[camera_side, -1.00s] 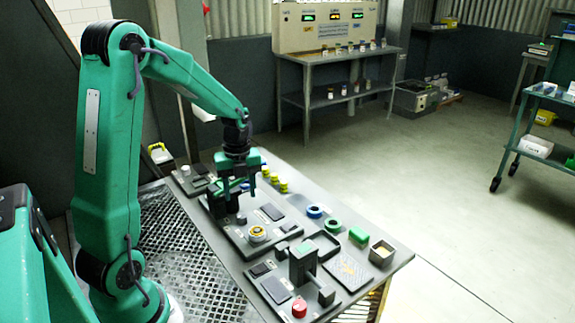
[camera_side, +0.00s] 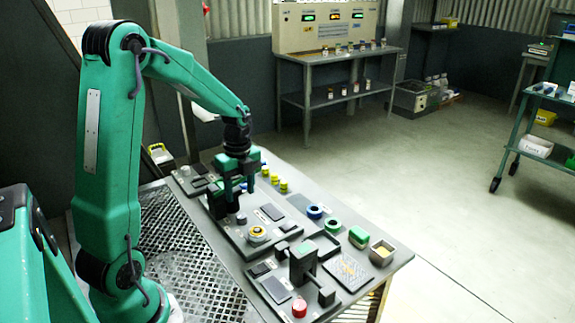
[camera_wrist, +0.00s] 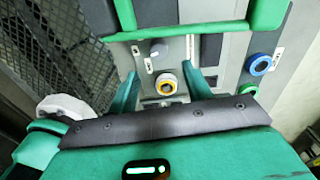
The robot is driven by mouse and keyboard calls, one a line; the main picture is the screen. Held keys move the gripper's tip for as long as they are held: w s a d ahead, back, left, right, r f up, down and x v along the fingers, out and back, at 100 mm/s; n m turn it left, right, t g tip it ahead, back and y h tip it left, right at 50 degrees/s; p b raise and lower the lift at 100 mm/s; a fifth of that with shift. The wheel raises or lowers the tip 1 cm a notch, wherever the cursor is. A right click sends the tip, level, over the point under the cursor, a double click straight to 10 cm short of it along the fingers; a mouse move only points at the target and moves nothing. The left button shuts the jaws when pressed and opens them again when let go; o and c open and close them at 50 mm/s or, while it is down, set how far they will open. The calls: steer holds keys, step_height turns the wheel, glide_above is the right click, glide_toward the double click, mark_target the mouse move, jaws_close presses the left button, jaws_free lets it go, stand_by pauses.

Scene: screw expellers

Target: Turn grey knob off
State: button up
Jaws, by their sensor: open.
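The grey knob (camera_side: 241,218) stands on a grey panel on the bench, just below my gripper (camera_side: 239,194) in the side view. In the wrist view a grey knob with a light mark (camera_wrist: 157,50) sits on the panel, beyond the fingertips. My gripper (camera_wrist: 165,78) is open with nothing between its teal fingers, which point down above the panel. In the wrist view a yellow-ringed knob (camera_wrist: 166,84) shows between the fingers. The gap between gripper and grey knob is hard to judge.
The yellow-ringed dial (camera_side: 257,234) lies nearer the camera on the same panel. Blue and green rings (camera_side: 314,211) lie to the right.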

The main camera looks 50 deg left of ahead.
mark_target(242, 215)
steer(key=shift+s+f, duration=0.2)
steer(key=shift+f, duration=3.65)
steer(key=shift+c, duration=0.4)
steer(key=c, duration=0.9)
steer(key=shift+m, duration=1.5)
steer(key=o, duration=1)
